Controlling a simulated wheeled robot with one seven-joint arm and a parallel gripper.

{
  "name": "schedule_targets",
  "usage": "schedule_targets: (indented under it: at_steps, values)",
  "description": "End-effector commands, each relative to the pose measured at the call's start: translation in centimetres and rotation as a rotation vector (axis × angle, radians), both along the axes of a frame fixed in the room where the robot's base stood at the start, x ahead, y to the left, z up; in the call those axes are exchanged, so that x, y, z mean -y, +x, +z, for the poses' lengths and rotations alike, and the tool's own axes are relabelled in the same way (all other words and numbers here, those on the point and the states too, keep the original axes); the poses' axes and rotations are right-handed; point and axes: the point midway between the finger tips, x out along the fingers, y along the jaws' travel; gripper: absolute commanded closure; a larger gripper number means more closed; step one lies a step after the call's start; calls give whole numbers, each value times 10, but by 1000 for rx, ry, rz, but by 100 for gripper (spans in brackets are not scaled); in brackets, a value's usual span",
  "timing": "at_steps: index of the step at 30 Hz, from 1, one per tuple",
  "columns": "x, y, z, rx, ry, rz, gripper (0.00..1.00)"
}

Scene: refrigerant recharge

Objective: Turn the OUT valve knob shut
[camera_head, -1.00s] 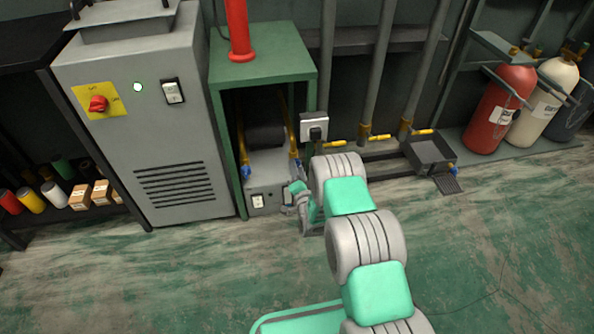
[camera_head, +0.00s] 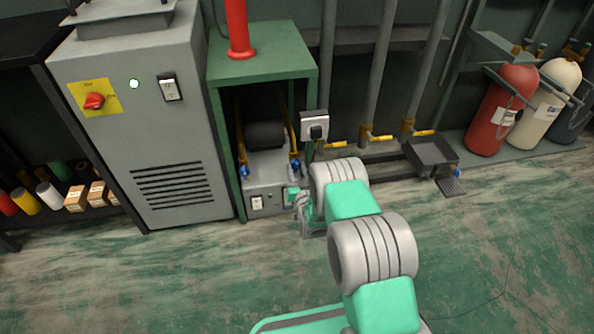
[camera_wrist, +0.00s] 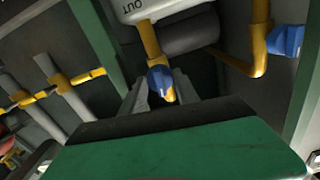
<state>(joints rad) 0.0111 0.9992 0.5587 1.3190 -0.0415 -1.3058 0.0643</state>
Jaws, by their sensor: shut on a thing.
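The OUT valve knob (camera_wrist: 160,82) is a blue knob on a yellow pipe, under a white housing (camera_wrist: 165,8) marked OUT in the wrist view. The two grey fingers of my gripper (camera_wrist: 160,92) are on either side of the knob and shut on it. In the head view the knob (camera_head: 295,165) is on the right-hand yellow pipe inside the green frame. My gripper (camera_head: 292,196) is low at the front of that frame, partly hidden by my arm. A second blue knob (camera_wrist: 285,40) is to the right in the wrist view and on the left pipe (camera_head: 245,172) in the head view.
The green frame (camera_head: 262,58) stands around the grey unit. A grey cabinet (camera_head: 140,125) with a red switch (camera_head: 94,101) is to its left. The floor in front (camera_head: 130,275) is clear.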

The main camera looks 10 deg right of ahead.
Motion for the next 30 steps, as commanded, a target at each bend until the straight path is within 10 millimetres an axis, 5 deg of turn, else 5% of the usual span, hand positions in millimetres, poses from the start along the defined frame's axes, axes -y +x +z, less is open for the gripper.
schedule_targets:
  at_steps: [23, 24, 30]
  values:
    - [0, 1, 1, 1, -121, 1, 100]
    - [0, 1, 1, 1, -121, 1, 62]
    - [0, 0, 0, 1, -120, 0, 46]
